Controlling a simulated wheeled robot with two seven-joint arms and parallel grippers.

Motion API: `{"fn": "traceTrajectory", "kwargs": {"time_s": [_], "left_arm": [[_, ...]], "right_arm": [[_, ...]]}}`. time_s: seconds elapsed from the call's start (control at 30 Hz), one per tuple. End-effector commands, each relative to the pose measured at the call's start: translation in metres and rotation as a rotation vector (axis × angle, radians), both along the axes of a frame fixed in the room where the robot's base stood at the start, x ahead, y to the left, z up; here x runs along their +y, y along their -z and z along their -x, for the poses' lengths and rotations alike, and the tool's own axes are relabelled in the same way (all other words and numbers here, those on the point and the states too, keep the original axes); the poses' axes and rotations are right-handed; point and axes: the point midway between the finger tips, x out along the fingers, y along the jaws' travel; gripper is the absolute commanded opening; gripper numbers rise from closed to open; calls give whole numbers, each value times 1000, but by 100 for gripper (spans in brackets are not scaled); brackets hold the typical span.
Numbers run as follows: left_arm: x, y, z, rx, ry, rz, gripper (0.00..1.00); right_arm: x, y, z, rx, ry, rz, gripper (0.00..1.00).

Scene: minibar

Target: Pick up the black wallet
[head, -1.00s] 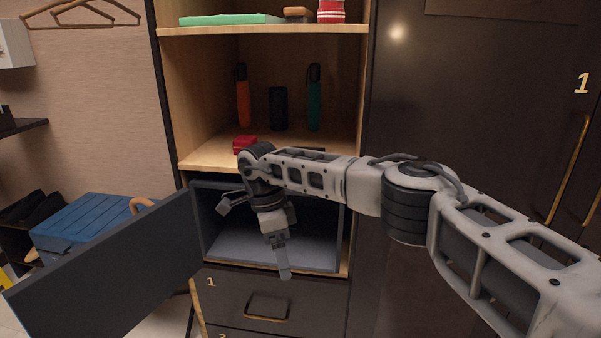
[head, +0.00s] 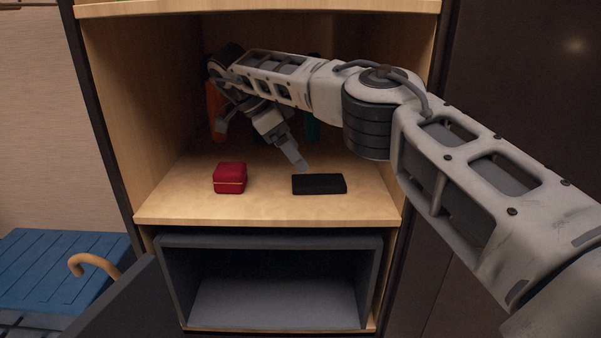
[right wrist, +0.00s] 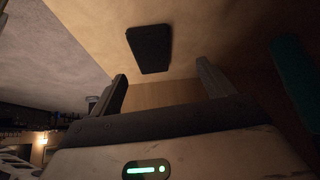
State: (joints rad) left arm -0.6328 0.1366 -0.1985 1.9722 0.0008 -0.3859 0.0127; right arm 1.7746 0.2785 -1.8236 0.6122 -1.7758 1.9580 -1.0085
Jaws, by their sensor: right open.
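The black wallet (head: 319,184) lies flat near the front of the wooden shelf, right of centre in the head view. In the right wrist view the wallet (right wrist: 150,48) shows whole, beyond the fingers and apart from them. My right gripper (head: 262,143) is inside the shelf space, above and behind the wallet, to its left in the head view. It is open and empty; its two fingers (right wrist: 166,82) stand wide apart in the right wrist view. My left gripper is not in view.
A red box (head: 230,178) sits left of the wallet on the shelf (head: 270,207). An orange bottle (head: 215,108) and a green bottle (head: 312,127) stand behind, partly hidden by my arm. Below is an open grey safe (head: 270,241). Side walls bound the shelf.

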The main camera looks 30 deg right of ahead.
Motion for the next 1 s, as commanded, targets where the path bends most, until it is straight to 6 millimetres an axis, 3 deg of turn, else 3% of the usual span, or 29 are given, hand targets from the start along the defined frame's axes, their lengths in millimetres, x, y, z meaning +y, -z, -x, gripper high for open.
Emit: {"fn": "traceTrajectory", "kwargs": {"time_s": [0.27,0.5,0.77,0.97,1.0], "left_arm": [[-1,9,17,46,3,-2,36],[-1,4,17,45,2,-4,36],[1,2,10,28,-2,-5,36],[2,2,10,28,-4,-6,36],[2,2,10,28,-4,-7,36]], "right_arm": [[-15,27,9,3,0,-2,81],[-29,55,16,1,1,-2,81],[-30,59,17,-2,0,-1,81],[-30,58,17,-2,0,-1,31],[-30,58,17,-2,0,-1,29]]}}
